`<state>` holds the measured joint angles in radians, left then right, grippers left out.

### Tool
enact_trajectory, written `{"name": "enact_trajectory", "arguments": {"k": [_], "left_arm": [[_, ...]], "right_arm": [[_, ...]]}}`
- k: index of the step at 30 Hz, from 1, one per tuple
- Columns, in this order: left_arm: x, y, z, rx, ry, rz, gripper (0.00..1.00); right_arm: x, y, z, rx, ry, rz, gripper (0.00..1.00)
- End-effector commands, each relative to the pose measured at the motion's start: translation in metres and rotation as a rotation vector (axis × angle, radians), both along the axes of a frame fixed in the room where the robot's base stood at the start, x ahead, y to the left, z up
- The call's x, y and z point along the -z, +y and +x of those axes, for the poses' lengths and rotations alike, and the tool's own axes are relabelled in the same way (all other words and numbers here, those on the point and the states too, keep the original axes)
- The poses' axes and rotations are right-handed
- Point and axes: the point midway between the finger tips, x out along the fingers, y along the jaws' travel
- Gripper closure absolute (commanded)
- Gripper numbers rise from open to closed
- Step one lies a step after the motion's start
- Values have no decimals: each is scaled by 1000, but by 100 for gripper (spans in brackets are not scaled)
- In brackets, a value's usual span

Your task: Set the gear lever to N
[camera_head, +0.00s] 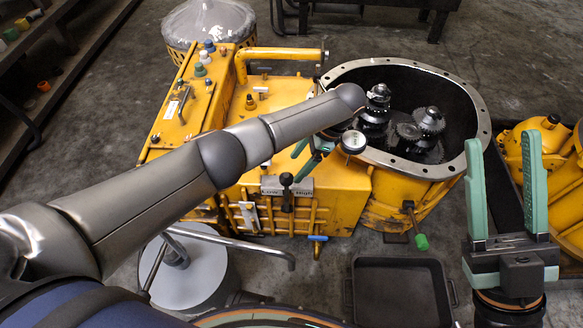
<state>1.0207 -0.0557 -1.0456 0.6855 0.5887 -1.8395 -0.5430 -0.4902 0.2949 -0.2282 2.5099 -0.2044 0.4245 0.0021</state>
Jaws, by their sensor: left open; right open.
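The gear lever (287,192) has a black knob and stands in front of a light lettered plate (303,186) on the front of the yellow transmission housing (335,205). The lettering is too small to tell which position the lever is in. My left arm reaches across the housing from the left. My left gripper (309,156) is open just above and to the right of the lever knob, apart from it, and partly hidden by my own wrist. My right gripper (506,190) is open and empty at the right, fingers pointing up, far from the lever.
A round dial (353,141) sits close to the right of my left gripper. The open bell housing (480,108) holds dark gears. A green-handled lever (421,241) and a blue-handled valve (317,238) stick out below. A black tray (402,290) lies in front.

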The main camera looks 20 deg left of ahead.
Motion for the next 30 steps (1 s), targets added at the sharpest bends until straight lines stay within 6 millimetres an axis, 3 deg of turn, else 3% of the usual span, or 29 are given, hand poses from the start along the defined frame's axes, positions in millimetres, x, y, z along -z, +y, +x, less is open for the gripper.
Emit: {"name": "enact_trajectory", "arguments": {"k": [3, 10, 30], "left_arm": [[-28, -11, 5, 0, -1, -1, 23], [-56, -25, 11, 0, 0, 0, 23], [-62, -28, 12, 0, 1, 0, 23]], "right_arm": [[-11, -1, 0, 13, -10, -6, 50], [-16, -1, -1, 19, -14, -16, 50], [-15, -2, -1, 21, -8, -11, 50]]}}
